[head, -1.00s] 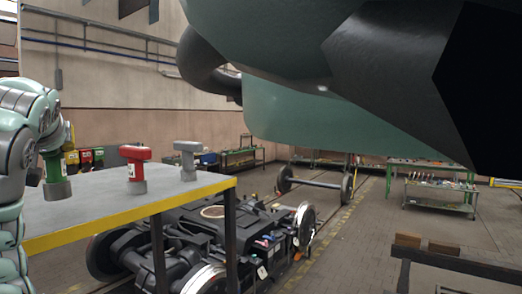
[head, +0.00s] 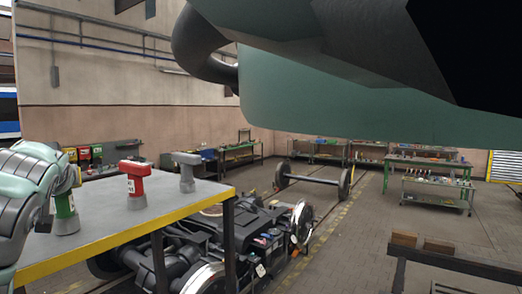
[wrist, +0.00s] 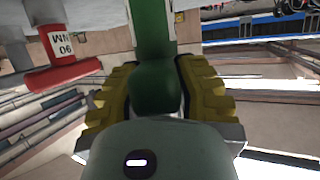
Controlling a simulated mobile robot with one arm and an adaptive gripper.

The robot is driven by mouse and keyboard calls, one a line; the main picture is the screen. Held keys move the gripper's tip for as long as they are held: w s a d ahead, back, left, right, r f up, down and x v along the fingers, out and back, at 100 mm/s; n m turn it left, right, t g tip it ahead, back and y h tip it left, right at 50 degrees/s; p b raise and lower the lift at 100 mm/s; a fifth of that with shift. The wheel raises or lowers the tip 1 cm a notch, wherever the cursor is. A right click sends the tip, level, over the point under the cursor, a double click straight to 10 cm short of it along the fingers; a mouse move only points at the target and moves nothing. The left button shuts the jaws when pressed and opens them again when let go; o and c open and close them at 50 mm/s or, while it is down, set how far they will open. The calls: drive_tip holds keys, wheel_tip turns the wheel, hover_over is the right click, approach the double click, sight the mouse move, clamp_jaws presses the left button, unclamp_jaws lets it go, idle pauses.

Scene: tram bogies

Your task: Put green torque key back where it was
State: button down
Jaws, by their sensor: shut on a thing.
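The green torque key (head: 65,214) is upright at the left of the grey table, its grey foot low at the tabletop; I cannot tell whether it touches. My gripper (head: 68,180) is shut on its upper part, partly hidden behind my arm. In the wrist view, the yellow-padded fingers of my gripper (wrist: 153,100) stand on both sides of the green key (wrist: 152,60). A red torque key (head: 134,184) stands to its right, and its label reads 90 NM in the wrist view (wrist: 62,45). A grey torque key (head: 187,172) stands farther right.
The table (head: 185,212) has a yellow front edge and dark legs. A bogie (head: 200,245) lies below and behind it. A dark trestle (head: 455,262) stands at the front right. Tabletop right of the green key is clear in front.

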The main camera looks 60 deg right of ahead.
drive_tip(key=shift+r, duration=0.1)
drive_tip(key=c, duration=0.8)
unclamp_jaws()
drive_tip(key=shift+c, duration=0.2)
drive_tip(key=b, duration=0.1)
drive_tip(key=s+b, duration=0.1)
drive_tip(key=shift+s+a+b, duration=0.15)
drive_tip(key=shift+a+b, duration=0.1)
drive_tip(key=shift+b, duration=0.1)
drive_tip(key=b+v, duration=0.4)
drive_tip(key=v, duration=0.6)
drive_tip(key=shift+s+r, duration=0.25)
drive_tip(key=shift+r, duration=0.05)
